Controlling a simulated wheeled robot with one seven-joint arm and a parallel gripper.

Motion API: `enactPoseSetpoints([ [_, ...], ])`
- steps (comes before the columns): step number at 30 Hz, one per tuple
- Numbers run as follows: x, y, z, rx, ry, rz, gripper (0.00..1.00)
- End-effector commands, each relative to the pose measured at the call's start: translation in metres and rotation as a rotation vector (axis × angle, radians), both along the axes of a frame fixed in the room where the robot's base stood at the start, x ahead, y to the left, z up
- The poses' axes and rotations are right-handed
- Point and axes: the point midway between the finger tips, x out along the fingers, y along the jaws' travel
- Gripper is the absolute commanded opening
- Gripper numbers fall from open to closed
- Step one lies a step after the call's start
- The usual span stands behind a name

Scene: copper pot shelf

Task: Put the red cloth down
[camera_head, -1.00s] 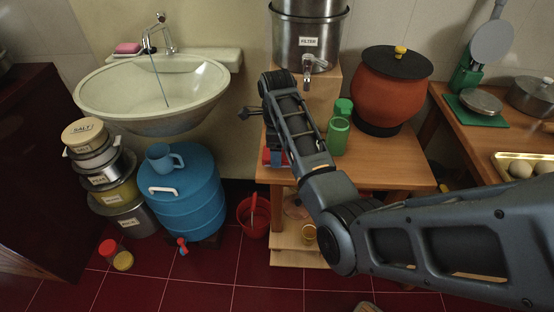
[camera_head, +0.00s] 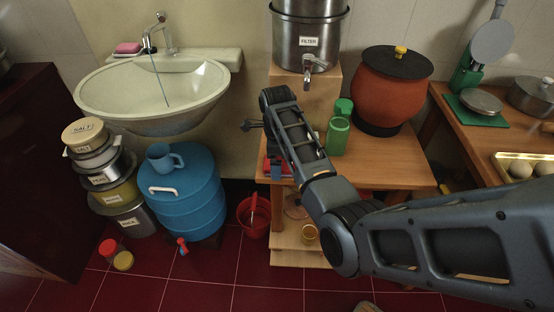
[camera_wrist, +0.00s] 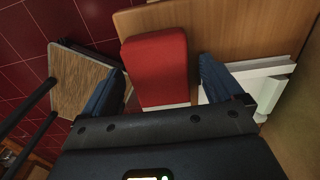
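The red cloth (camera_wrist: 155,62) looks like a folded, flat pad in the wrist view. It lies on the wooden table (camera_wrist: 235,28), close to its edge. My gripper (camera_wrist: 162,66) is open, with one blue fingertip on each side of the cloth. A narrow gap shows between the cloth and the right finger. In the head view only bits of the red cloth (camera_head: 286,170) show at the table's left edge, around my gripper (camera_head: 275,167). My arm hides much of that spot.
The steel filter (camera_head: 308,40) stands on a wooden block behind my gripper. A green bottle (camera_head: 338,135) and a clay pot (camera_head: 388,90) stand to the right on the table. A red bucket (camera_head: 254,216) is on the floor below left. A white object (camera_wrist: 262,85) lies beside the right finger.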

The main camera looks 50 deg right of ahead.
Motion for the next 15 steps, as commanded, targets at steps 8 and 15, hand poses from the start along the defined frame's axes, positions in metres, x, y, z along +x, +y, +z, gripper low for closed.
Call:
enactPoseSetpoints([
  [8,0.000,0.000,0.003,-0.001,-0.001,0.000,0.94],
  [15,0.001,-0.001,0.036,-0.002,-0.004,-0.001,0.94],
])
